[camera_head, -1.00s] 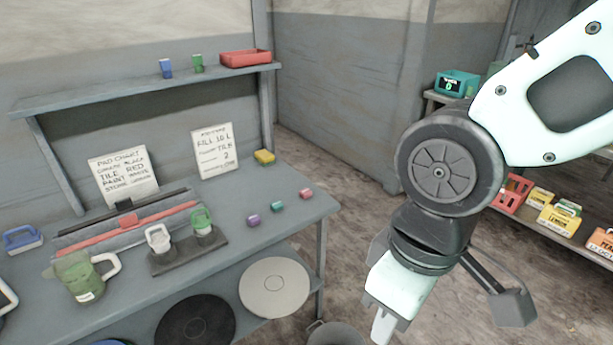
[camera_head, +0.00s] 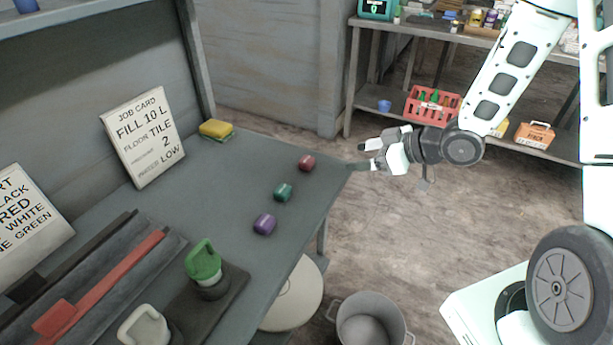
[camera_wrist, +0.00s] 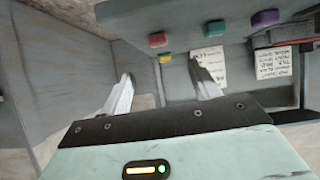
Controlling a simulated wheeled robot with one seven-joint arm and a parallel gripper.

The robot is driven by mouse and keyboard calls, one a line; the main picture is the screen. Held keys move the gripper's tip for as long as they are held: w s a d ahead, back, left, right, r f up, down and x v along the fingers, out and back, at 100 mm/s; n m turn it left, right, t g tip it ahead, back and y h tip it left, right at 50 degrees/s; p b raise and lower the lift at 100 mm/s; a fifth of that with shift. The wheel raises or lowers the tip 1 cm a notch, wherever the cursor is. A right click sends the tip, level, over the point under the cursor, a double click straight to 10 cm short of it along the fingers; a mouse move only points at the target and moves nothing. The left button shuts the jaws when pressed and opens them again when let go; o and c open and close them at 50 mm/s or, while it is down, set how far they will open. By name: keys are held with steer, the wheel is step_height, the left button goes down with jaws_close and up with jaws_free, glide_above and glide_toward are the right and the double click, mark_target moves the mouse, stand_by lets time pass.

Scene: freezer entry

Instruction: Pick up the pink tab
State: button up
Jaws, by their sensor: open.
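The pink tab (camera_head: 307,163) is a small reddish-pink block near the right edge of the grey workbench (camera_head: 232,180). It is the farthest of a row of three small blocks, past a green tab (camera_head: 283,192) and a purple tab (camera_head: 265,224). My gripper (camera_head: 364,156) is open and empty, just off the bench edge to the right of the pink tab and apart from it. In the wrist view the pink tab (camera_wrist: 158,40) shows above the gap between the two fingers (camera_wrist: 161,72), with the green tab (camera_wrist: 214,29) and purple tab (camera_wrist: 265,18) to its right.
A yellow sponge (camera_head: 216,129) and a job card (camera_head: 143,137) stand behind the tabs. A green-handled item (camera_head: 203,262) is on the near bench. A metal bucket (camera_head: 369,322) stands on the floor. Shelving (camera_head: 365,100) with a red crate (camera_head: 432,104) is behind my gripper.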

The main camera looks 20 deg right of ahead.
steer(key=d+f+y, duration=0.1)
glide_toward(309, 160)
steer(key=shift+t, duration=0.4)
steer(key=x, duration=0.5)
steer(key=shift+s+a+f, duration=0.15)
steer(key=shift+s+f, duration=0.1)
steer(key=shift+s, duration=0.05)
steer(key=shift+p+x, duration=0.85)
steer(key=shift+x, duration=2.05)
steer(key=shift+w, duration=0.1)
steer(key=c, duration=1.1)
